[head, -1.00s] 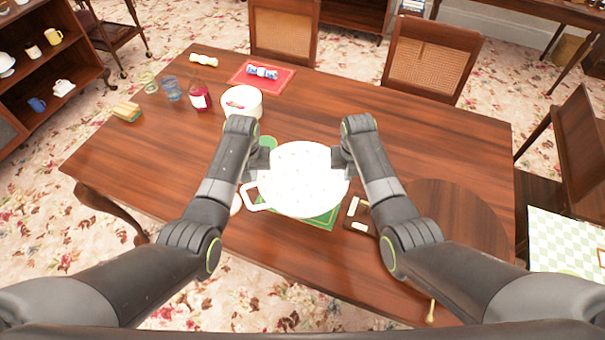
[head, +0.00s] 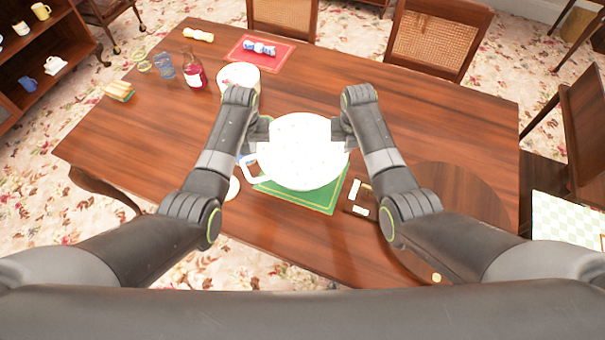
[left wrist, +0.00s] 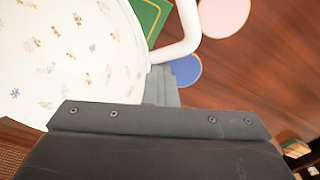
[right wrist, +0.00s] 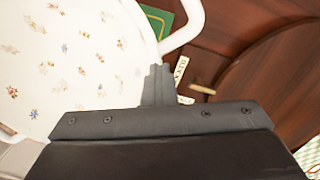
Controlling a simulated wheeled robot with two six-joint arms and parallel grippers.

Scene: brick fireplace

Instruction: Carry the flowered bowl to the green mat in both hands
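The flowered bowl (head: 303,152) is large and white with small flower sprigs inside and a looped handle at its left in the head view. It is held over the green mat (head: 318,202), hiding the mat's far part; the gap beneath it is hard to judge. My left gripper (head: 262,134) is at the bowl's left side, its fingers at the rim in the left wrist view (left wrist: 160,85). My right gripper (head: 341,134) is at the opposite side, its fingers at the rim in the right wrist view (right wrist: 158,85). Both seem closed on the rim; the fingertips are partly hidden.
A white pot (head: 238,78) stands behind my left gripper. Domino-like tiles (head: 361,190) lie right of the mat, near a round dark board (head: 445,205). Pink (left wrist: 224,15) and blue (left wrist: 186,70) coasters lie at the left. A bottle (head: 194,72) and glass (head: 164,66) stand further back.

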